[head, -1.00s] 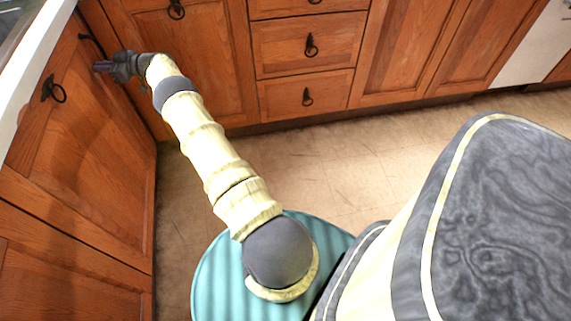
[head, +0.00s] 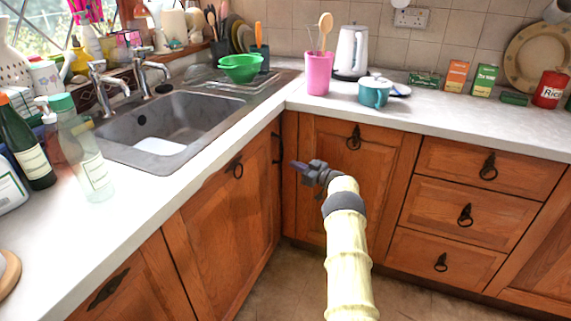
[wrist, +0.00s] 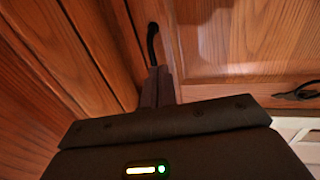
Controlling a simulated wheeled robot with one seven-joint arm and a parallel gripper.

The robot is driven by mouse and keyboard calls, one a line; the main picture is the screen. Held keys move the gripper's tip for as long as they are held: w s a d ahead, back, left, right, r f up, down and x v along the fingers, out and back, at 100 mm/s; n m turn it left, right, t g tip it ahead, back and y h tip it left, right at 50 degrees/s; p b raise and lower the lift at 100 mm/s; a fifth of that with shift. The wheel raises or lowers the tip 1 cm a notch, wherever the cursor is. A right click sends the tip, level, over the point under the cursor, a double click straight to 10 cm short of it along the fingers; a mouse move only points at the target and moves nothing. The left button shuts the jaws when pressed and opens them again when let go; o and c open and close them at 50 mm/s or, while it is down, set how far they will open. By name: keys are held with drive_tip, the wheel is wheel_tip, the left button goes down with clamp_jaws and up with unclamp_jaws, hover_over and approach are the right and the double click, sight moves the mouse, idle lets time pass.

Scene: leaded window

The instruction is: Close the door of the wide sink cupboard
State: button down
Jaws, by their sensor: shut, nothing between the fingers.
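My gripper (head: 298,165) is shut and empty in the inner corner, to the right of the door's far end. A dark upright bar handle (head: 278,145) is just left of the fingertips. In the wrist view my closed fingers (wrist: 157,85) point at the corner, just below a dark bar (wrist: 151,45). I cannot tell whether they touch wood.
The counter (head: 235,138) runs above the doors, with a sink (head: 165,125) set in it. Another wooden door (head: 335,190) with a ring pull stands behind my gripper, and drawers (head: 465,215) are to its right. The floor below is clear.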

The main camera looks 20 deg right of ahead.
drive_tip(key=v, duration=0.3)
drive_tip(key=d+v, duration=0.1)
drive_tip(key=v, duration=0.1)
drive_tip(key=shift+d+p, duration=0.15)
drive_tip(key=shift+p, duration=0.2)
drive_tip(key=shift+w, duration=0.1)
wheel_tip(320, 180, up, 7)
drive_tip(key=w+m+t+h, duration=0.2)
drive_tip(key=w+m+h, duration=0.15)
drive_tip(key=h, duration=0.25)
drive_tip(key=s+a+r+m+g+h, duration=0.2)
drive_tip(key=s+a+r+m+h, duration=0.2)
drive_tip(key=s+a+h, duration=0.1)
drive_tip(key=s+a+f+g, duration=0.2)
drive_tip(key=s+a+g, duration=0.35)
drive_tip(key=s, duration=0.75)
drive_tip(key=s+a+f+g+y, duration=0.1)
drive_tip(key=s+a+g, duration=0.2)
drive_tip(key=s+a, duration=0.85)
drive_tip(key=s+a+f+g, duration=0.2)
drive_tip(key=s+a+g, duration=0.2)
drive_tip(key=s, duration=1.2)
drive_tip(key=w+p+v, duration=0.3)
drive_tip(key=p+v, duration=1.1)
drive_tip(key=w+d+r+p+v, duration=0.1)
drive_tip(key=w+p+v, duration=0.2)
drive_tip(key=p+v, duration=1.2)
drive_tip(key=shift+r+n+p, duration=0.3)
drive_tip(key=shift+r+n, duration=0.05)
drive_tip(key=shift+n, duration=0.1)
